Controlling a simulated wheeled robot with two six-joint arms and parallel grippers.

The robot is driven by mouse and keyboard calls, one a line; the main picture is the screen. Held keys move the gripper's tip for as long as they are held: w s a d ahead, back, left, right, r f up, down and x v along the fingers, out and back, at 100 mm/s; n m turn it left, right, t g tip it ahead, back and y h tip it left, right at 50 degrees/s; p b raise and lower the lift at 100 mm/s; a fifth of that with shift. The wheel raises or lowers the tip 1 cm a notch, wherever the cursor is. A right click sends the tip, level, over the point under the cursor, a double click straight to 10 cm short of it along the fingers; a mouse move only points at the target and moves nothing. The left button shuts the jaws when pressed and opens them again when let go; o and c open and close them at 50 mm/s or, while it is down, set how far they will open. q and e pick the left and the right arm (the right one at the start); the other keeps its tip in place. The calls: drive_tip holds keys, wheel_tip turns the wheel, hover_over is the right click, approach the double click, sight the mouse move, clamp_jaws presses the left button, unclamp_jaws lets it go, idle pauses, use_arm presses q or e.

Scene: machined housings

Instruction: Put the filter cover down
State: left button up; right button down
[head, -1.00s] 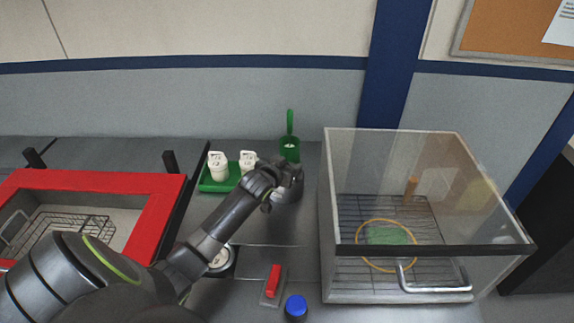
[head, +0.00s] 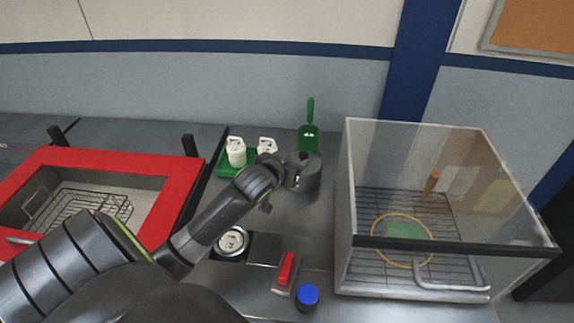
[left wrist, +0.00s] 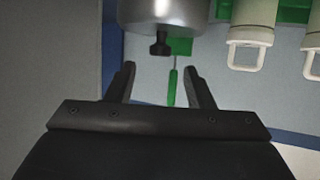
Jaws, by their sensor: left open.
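The filter cover, a silver-grey cylinder with a small black knob, appears to stand upright on the counter in the head view (head: 305,176). In the left wrist view the cover (left wrist: 165,12) is at the top edge, partly cut off, with its knob pointing down the upside-down picture. My left gripper (left wrist: 159,70) is open and empty. Its two fingers are spread, and the knob lies beyond the gap between their tips, apart from them. In the head view my left gripper (head: 284,163) is just left of the cover, its fingers hard to make out. My right gripper is not in view.
White bottles (head: 236,152) stand in a green tray behind left, and a green scoop (head: 309,138) stands behind the cover. A clear glass-walled box (head: 450,190) is close on the right. A red-rimmed basin (head: 185,185) is left. A red-handled item (head: 286,268) and blue-capped item (head: 307,296) are in front.

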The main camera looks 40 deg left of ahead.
use_arm(q)
drive_tip(key=shift+v, duration=1.7)
